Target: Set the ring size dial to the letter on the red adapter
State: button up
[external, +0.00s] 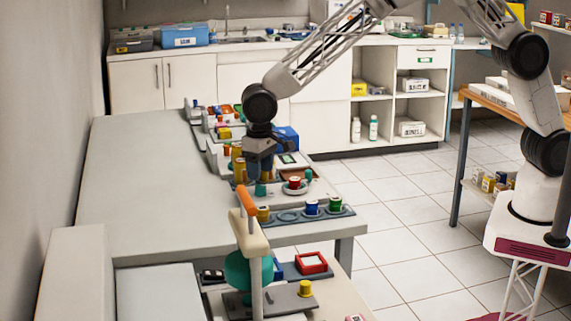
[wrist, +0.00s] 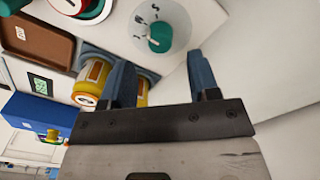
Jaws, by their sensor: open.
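A teal dial knob (wrist: 159,37) sits on a pale round plate (wrist: 145,14) marked with small dark letters, an S among them. In the external view the teal knob (external: 261,189) is just below my gripper (external: 262,172). In the wrist view my gripper (wrist: 160,68) is open, with its two blue-grey fingers spread to either side of the knob's line and nothing seen between them. The red adapter (external: 294,182) stands on a pale round base to the right of the knob. Its red rim and white top (wrist: 70,4), with a dark mark, are cut off by the wrist view's top edge; I cannot read the letter.
Yellow cylinders (wrist: 92,82) stand close to the left finger. A brown tray (wrist: 38,38) and a blue box (wrist: 40,112) lie beyond. A grey rack (external: 288,217) holds yellow, blue and green adapters and one empty round place. The bench's left side (external: 140,180) is clear.

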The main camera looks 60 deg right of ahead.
aim_at(261, 186)
jog(key=shift+f, duration=2.55)
jog(key=c, duration=0.9)
